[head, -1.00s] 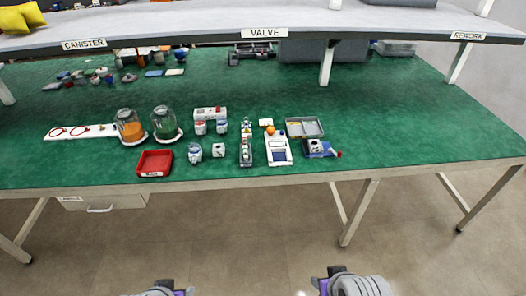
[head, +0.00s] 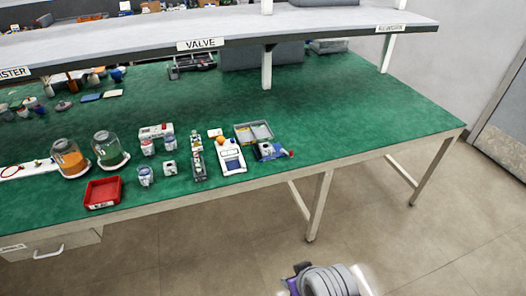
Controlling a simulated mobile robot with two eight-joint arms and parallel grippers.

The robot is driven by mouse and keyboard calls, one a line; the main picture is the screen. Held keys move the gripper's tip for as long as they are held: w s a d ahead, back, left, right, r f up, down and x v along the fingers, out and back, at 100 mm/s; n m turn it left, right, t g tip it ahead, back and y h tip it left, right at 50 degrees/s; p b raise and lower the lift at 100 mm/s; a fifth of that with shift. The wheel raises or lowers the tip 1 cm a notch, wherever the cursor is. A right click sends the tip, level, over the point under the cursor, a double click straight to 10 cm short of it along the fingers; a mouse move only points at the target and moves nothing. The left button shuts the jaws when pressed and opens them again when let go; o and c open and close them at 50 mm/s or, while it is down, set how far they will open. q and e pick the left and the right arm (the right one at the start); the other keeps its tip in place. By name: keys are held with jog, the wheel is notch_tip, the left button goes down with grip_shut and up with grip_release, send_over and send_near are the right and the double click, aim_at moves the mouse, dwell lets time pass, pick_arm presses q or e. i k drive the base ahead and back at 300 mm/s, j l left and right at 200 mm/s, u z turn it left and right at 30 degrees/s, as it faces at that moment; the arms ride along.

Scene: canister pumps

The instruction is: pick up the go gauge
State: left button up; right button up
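I cannot make out which small item is the go gauge; the items on the green bench are too small to tell. A slim dark fixture (head: 198,162) with small parts along it stands near the bench's front edge. To its right is a white device with a blue panel (head: 230,157), and a blue item with a red tip (head: 270,151). A grey tray (head: 254,131) lies behind them. Part of my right arm shows at the bottom, well in front of the bench, but no gripper fingers are visible. My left arm is out of view.
A raised shelf (head: 330,28) on posts spans the back. The bench's right part (head: 380,115) is clear, with open floor in front.

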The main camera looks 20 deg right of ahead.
aim_at(196, 162)
jog(key=i+l, duration=0.2)
jog(key=i, duration=0.25)
jog(key=i+l, duration=0.2)
jog(key=i, duration=0.3)
jog(key=i+l, duration=0.25)
jog(key=i, duration=0.2)
jog(key=j+u, duration=0.05)
